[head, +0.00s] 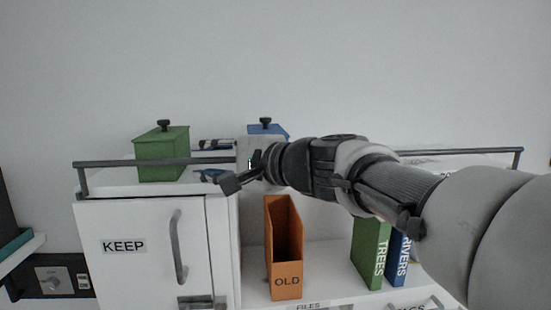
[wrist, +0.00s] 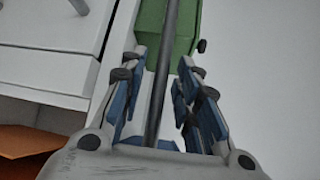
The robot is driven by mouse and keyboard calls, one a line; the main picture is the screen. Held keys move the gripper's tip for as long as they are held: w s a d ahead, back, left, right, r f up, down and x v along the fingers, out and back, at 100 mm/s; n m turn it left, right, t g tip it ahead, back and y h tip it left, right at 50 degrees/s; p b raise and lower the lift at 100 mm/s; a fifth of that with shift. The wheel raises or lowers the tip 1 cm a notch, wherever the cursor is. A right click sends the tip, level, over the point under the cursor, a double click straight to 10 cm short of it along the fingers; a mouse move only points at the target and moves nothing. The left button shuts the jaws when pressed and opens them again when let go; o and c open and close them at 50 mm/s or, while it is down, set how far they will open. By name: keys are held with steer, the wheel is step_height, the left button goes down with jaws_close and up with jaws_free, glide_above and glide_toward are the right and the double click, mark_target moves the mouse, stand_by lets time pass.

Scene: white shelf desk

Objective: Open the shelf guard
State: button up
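The shelf guard (head: 108,163) is a thin dark rail along the front of the white desk's top, with bent ends at far left and far right. My gripper (head: 241,176) is at the rail, left of its middle, and my arm hides part of the rail behind it. In the wrist view the rail (wrist: 158,88) runs lengthwise between the two blue-padded fingers of my gripper (wrist: 162,64). The fingers are apart, with gaps visible on both sides of the rail, so they are around it but not closed on it.
A green lidded box (head: 162,155) and a blue lidded box (head: 266,130) stand on the top behind the rail. Below are a KEEP cabinet door (head: 140,250) with a handle, an orange OLD file holder (head: 286,255), and green (head: 369,250) and blue (head: 398,262) books.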

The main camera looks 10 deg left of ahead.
jaws_close()
steer(key=shift+s+f+b, duration=0.1)
steer(key=shift+f+b, duration=0.05)
steer(key=shift+b, duration=0.65)
steer(key=b, duration=0.2)
steer(key=y+b, duration=0.1)
steer(key=b, duration=0.1)
steer(key=shift+s+f+n+t+b, duration=0.2)
steer(key=shift+f+n+t+b, duration=0.1)
steer(key=shift+n, duration=0.1)
steer(key=s+f+n+g+y+b, duration=0.1)
steer(key=n+g+y+b, duration=0.3)
steer(key=n+b, duration=0.4)
steer(key=s+d+f+n+g+y+b, duration=0.1)
steer(key=s+f+n+g+y+b, duration=0.1)
steer(key=n+g+b, duration=0.3)
steer(key=s+f+n+g+y+b, duration=0.2)
steer(key=f+n+g+y+b, duration=0.1)
steer(key=n+b, duration=1)
steer(key=shift+d+g+y+b, duration=0.2)
steer(key=shift+g+y+b, duration=0.85)
steer(key=shift+b, duration=1.85)
steer(key=shift+n+y, duration=0.25)
steer(key=shift+n, duration=0.05)
